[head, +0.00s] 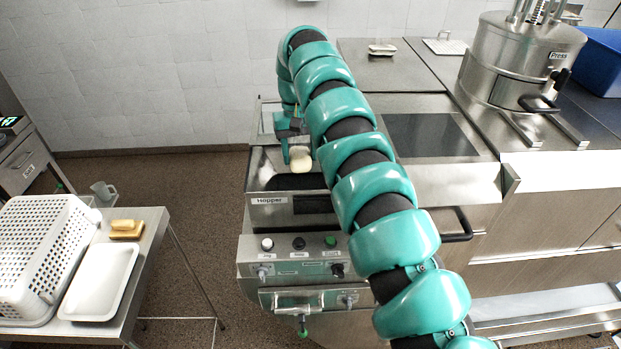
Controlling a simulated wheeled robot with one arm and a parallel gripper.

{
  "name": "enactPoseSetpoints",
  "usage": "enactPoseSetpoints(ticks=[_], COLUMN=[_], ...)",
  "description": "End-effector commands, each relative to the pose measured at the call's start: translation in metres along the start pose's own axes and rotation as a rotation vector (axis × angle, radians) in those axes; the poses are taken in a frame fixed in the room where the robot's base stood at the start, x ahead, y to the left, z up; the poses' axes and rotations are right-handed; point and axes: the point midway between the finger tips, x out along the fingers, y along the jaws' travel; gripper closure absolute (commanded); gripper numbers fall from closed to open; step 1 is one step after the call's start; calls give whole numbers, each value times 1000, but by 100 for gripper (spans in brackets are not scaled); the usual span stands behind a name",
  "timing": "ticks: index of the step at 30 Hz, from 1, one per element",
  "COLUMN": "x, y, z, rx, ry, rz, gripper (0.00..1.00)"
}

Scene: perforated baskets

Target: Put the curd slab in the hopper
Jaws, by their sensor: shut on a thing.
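The hopper (268,199) is an open-topped metal bin labelled "Hopper" in the middle of the head view. My gripper (299,152) is over its opening, partly hidden behind my teal arm. It is shut on a pale cream piece, the curd slab (301,161), which shows just below the fingers. The slab appears to be above the dark inside of the hopper. I cannot tell its exact height or whether it touches a wall. My arm hides the hopper's right side.
A white perforated basket (38,250), a white tray (100,283) and a yellow-topped brush or block (126,227) are on the side table at left. A steel press (520,60) and a blue bin (603,62) stand at back right. Open floor lies between table and hopper.

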Motion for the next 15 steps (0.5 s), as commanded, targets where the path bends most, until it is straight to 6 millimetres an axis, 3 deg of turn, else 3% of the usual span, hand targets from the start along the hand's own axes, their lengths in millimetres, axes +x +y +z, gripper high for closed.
enactPoseSetpoints(ticks=[7, 15], x=[40, 68], y=[-6, -9], z=[-10, -15], rx=[-2, -3], ry=[-4, -6], rz=[1, 2], gripper=[79, 79])
